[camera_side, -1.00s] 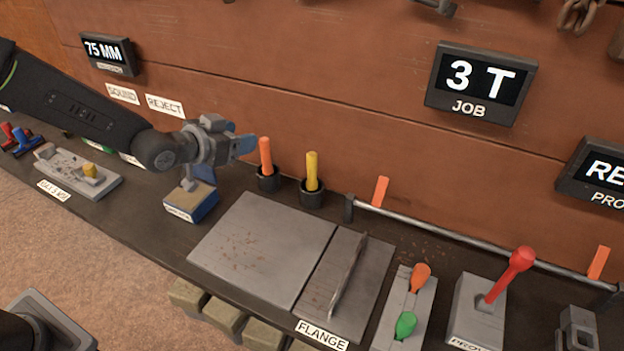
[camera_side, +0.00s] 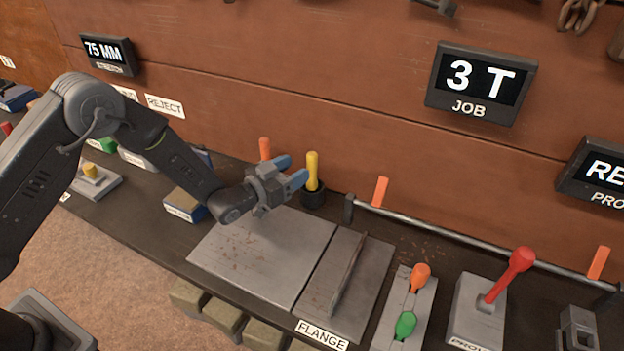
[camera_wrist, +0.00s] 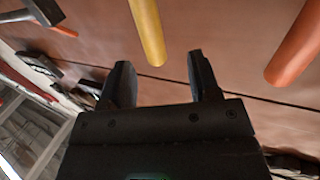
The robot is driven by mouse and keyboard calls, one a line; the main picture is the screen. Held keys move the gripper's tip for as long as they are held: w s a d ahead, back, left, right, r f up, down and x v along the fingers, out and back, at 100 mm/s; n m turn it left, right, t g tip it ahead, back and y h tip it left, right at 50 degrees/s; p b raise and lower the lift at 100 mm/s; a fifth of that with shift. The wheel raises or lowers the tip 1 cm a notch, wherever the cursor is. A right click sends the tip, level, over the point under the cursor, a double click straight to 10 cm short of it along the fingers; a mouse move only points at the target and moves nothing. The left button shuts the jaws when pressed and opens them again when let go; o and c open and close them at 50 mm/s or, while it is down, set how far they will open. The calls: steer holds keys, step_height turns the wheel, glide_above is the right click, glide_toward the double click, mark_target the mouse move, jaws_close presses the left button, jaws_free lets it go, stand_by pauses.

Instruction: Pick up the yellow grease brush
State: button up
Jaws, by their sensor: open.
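The yellow grease brush (camera_side: 312,169) stands upright in a dark round holder (camera_side: 313,198) at the back of the bench. In the wrist view its yellow handle (camera_wrist: 148,32) hangs ahead of the jaws, roughly in line with the space between them. My gripper (camera_side: 291,172) is open and empty, with its blue-tipped fingers pointing at the brush from the left. Whether the fingertips touch the handle cannot be told in the side view; the wrist view shows no contact. The brush's lower end is hidden in the holder.
An orange handle (camera_side: 264,148) stands just left of the brush, and it also shows at right in the wrist view (camera_wrist: 300,47). A grey plate (camera_side: 250,262) lies in front. A rail (camera_side: 450,235) with orange flags runs right. A red-knobbed lever (camera_side: 521,260) stands farther right.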

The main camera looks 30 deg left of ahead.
mark_target(308, 161)
steer(key=x, duration=0.7)
steer(key=shift+d+r, duration=0.3)
steer(key=shift+d, duration=0.1)
steer(key=shift+w, duration=0.1)
steer(key=shift+c, duration=0.2)
steer(key=c, duration=1)
steer(key=shift+r, duration=0.1)
